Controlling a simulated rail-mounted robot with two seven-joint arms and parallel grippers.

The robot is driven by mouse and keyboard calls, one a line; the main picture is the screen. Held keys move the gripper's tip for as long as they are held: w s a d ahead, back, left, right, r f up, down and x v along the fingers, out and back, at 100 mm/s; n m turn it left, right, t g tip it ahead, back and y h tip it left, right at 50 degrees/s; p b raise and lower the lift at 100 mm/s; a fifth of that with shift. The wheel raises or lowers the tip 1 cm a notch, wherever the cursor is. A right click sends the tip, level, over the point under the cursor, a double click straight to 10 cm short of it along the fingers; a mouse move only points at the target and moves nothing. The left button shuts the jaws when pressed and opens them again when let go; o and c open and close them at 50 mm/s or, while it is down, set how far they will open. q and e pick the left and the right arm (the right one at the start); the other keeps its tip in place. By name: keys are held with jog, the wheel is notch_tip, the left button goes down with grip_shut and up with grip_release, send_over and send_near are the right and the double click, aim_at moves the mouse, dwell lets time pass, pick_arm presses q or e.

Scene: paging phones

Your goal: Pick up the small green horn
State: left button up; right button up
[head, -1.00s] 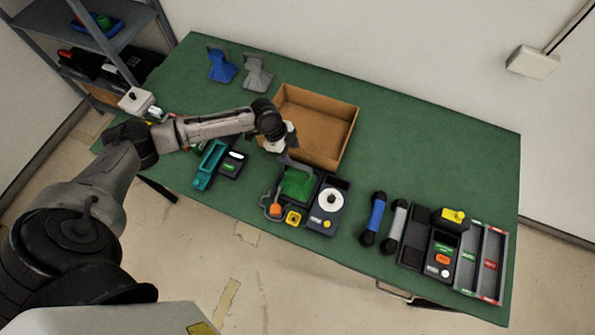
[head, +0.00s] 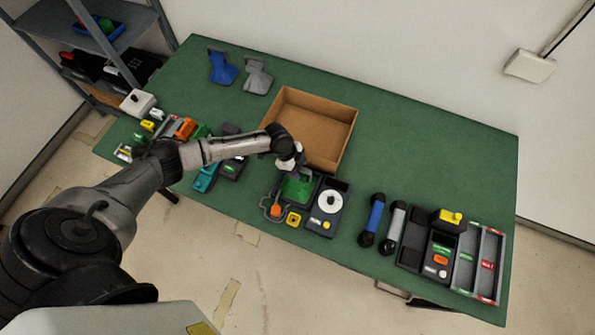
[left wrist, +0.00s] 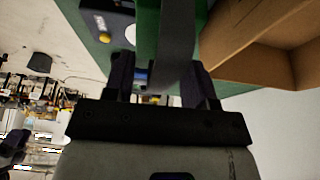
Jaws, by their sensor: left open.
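A green flared piece, which looks like the small green horn (head: 298,188), is at the middle of the table's front part, beside a dark unit with a white dial (head: 328,202). My left gripper (head: 293,171) is right over its back end and partly hides it. In the left wrist view, my left gripper (left wrist: 161,74) is open, with dark fingers apart. A green surface (left wrist: 147,30) and a grey bar (left wrist: 177,40) show between and beyond the fingers. I cannot tell whether the fingers touch the horn. My right gripper is not in view.
An open cardboard box (head: 318,125) stands just behind my left gripper. A blue horn (head: 222,68) and a grey horn (head: 257,76) lie at the back left. Blue and grey handsets (head: 372,220) and trays (head: 480,262) are to the right. The back right table is clear.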

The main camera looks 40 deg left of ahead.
pick_arm(q)
jog(key=shift+f, duration=0.25)
dwell(0.6)
grip_shut()
dwell(0.5)
